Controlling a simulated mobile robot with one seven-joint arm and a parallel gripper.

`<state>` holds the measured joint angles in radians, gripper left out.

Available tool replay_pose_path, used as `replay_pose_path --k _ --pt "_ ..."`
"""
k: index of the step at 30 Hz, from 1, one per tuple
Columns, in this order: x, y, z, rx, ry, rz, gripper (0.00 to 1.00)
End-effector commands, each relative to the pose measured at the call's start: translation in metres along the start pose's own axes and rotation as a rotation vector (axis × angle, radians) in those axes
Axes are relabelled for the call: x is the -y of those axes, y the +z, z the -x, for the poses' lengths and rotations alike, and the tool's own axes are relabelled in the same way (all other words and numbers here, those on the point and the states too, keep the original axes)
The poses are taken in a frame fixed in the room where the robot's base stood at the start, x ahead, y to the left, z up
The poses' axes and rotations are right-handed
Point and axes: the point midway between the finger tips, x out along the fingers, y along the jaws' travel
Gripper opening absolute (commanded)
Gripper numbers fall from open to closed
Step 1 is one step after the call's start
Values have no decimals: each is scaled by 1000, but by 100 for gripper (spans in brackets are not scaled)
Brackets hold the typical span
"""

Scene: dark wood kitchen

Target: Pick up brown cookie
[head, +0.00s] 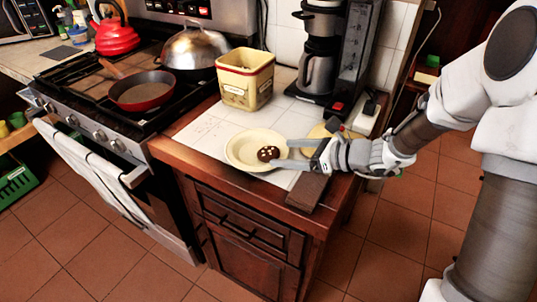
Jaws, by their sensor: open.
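The brown cookie (268,153), with pale spots on top, lies in the cream bowl (240,165) near the front edge of the tiled counter. My gripper (279,154) reaches in from the right, level with the bowl. Its jaws are open, with the fingertips at the right side of the cookie. I cannot tell whether the fingers touch the cookie.
A yellow tin (245,80) stands behind the bowl and a coffee maker (320,65) at the back right. A dark block (307,192) lies at the counter's front right. The stove, with a red pan (142,92), is to the left.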

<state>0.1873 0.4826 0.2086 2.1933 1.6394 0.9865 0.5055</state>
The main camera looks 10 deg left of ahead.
Motion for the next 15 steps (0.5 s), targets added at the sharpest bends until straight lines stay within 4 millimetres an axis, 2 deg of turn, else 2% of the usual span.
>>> replay_pose_path --k 9,15 --pt "2 -3 -44 0 3 1 86" --pt "3 -1 -49 0 1 1 86"
